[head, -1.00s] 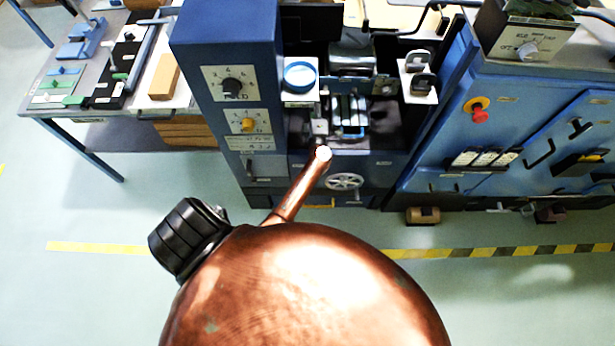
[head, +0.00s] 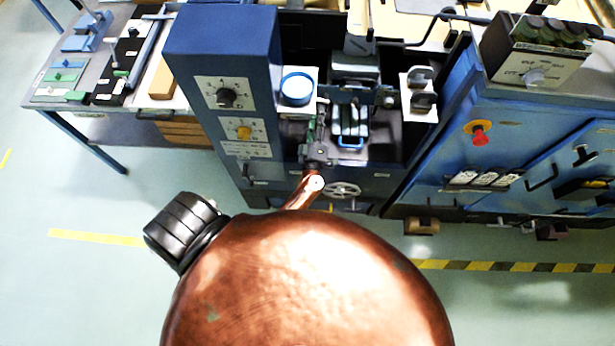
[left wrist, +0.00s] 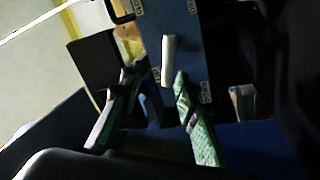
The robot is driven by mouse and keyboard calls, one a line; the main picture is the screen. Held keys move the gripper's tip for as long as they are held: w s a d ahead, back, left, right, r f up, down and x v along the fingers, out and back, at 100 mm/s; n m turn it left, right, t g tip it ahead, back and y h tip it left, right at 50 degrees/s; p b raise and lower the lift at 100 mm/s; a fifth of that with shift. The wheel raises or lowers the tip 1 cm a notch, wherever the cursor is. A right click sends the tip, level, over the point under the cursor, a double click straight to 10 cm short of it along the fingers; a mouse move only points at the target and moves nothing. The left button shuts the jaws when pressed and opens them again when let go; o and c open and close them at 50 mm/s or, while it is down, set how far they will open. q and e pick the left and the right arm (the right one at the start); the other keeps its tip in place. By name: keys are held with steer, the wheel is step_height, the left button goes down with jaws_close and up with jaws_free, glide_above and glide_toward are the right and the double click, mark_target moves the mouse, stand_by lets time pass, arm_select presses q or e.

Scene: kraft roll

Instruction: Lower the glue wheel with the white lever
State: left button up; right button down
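The white lever (left wrist: 168,58) shows in the left wrist view as a short pale cylinder in front of a dark blue panel. My left gripper (left wrist: 156,80) is open, with one greenish finger on each side of the picture's middle. The lever appears between and just beyond the fingertips, nearer the right finger; I cannot tell whether they touch. In the head view my left gripper (head: 316,148) is small and dark at the front of the blue machine, left of its middle. The lever is not clear there, and I cannot pick out the glue wheel with certainty. My right gripper is out of view.
The blue cabinet (head: 220,50) with dials stands just left of the gripper. A blue-rimmed round cup (head: 297,88) sits behind it. A handwheel (head: 343,190) is low at the front. A red button (head: 478,138) is on the right cabinet. The floor in front is clear.

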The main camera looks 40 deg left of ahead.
arm_select(q)
steer(key=s+d+f+m+g+h, duration=0.1)
steer(key=s+d+m+h, duration=0.4)
steer(key=d+m+h, duration=0.9)
steer(key=s+a+f+m+g, duration=0.2)
steer(key=s+f+g, duration=0.2)
steer(key=f, duration=0.5)
steer(key=s+a+f+m+g+y, duration=0.1)
steer(key=s+a+f+g, duration=0.2)
steer(key=s+f, duration=0.5)
steer(key=shift+s+f+m+g+b, duration=0.35)
steer(key=shift+f+m+g, duration=0.05)
steer(key=shift+f+g, duration=0.4)
steer(key=shift+c, duration=0.6)
